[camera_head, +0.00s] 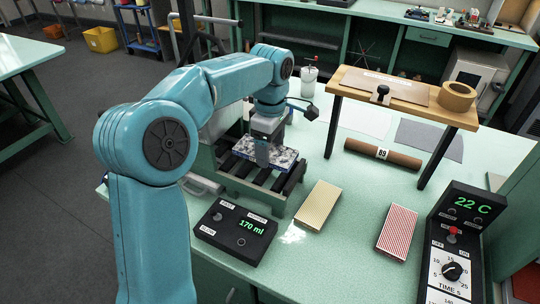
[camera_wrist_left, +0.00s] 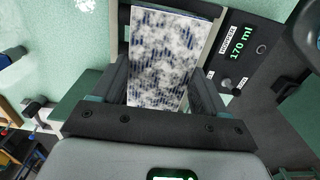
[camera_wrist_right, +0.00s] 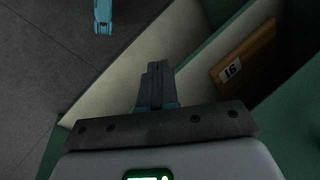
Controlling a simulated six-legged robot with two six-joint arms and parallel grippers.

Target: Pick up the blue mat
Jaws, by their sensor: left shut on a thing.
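The blue mat (camera_head: 283,156), mottled blue and white, lies flat on a dark slatted rack (camera_head: 265,196) on the green table in the head view. My left gripper (camera_head: 262,154) points down onto it from above and is shut on it. In the left wrist view, the mat (camera_wrist_left: 170,45) runs between the two fingers of the left gripper (camera_wrist_left: 160,82). Whether the mat is clear of the rack I cannot tell. My right gripper (camera_wrist_right: 157,75) shows only in its own wrist view, with its fingers together and nothing between them.
A control box reading 170 ml (camera_head: 236,230) stands in front of the rack. A yellow striped block (camera_head: 318,205) and a red striped block (camera_head: 397,232) lie to the right. A wooden stand (camera_head: 405,92) spans a brown roll (camera_head: 383,157). A 22 C panel (camera_head: 458,245) stands front right.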

